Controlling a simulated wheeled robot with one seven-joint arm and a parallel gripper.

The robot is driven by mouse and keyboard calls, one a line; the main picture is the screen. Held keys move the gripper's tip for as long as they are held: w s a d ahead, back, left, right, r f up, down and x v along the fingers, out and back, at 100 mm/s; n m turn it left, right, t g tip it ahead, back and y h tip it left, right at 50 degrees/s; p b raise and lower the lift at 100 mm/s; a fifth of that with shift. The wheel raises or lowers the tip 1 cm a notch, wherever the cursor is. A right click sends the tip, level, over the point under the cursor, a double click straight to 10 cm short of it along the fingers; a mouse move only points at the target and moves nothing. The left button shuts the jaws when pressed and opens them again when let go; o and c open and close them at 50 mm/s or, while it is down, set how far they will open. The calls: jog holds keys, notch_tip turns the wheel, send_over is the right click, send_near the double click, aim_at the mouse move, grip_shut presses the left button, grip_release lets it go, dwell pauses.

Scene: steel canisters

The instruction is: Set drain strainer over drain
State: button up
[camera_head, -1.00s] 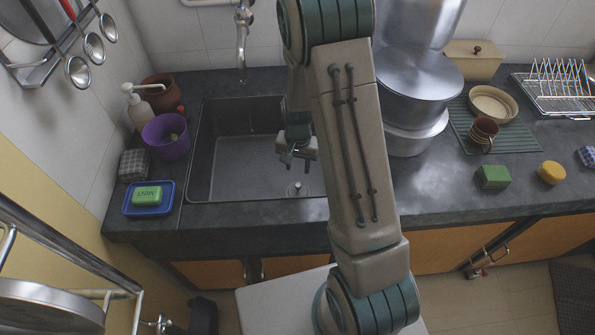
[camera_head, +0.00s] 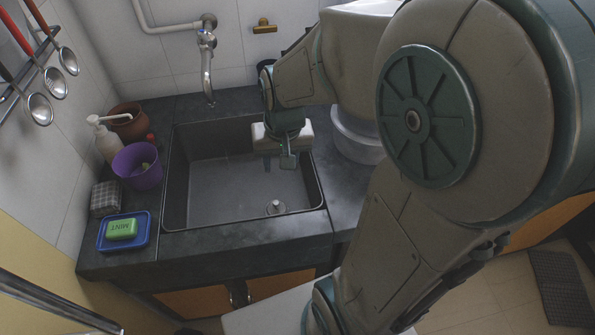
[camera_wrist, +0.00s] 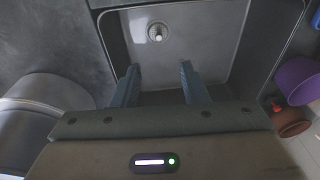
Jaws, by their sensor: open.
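The drain strainer (camera_head: 276,207) is a small round metal piece with an upright knob. It sits at the drain in the near right corner of the sink basin (camera_head: 215,190); the drain under it is hidden, and I cannot tell whether it is fully seated. In the wrist view the strainer (camera_wrist: 158,33) shows ahead of the fingertips, roughly midway between them sideways. My gripper (camera_head: 288,161) hangs over the right side of the basin, above and apart from the strainer. Its two fingers (camera_wrist: 158,75) are open with nothing between them.
A purple cup (camera_head: 138,168), a soap bottle (camera_head: 106,143) and a blue soap dish (camera_head: 124,243) with green soap stand left of the sink. The faucet (camera_head: 207,65) hangs over the back. Steel pots (camera_head: 358,140) stand close on the right, partly hidden by my arm.

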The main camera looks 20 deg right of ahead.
jog(key=s+r+n+t, duration=0.1)
jog(key=s+r+n, duration=0.1)
jog(key=s+r, duration=0.3)
jog(key=s, duration=0.3)
jog(key=shift+s+d+r, duration=0.15)
jog(key=shift+s+d, duration=0.05)
jog(key=shift+s, duration=0.2)
dwell(0.7)
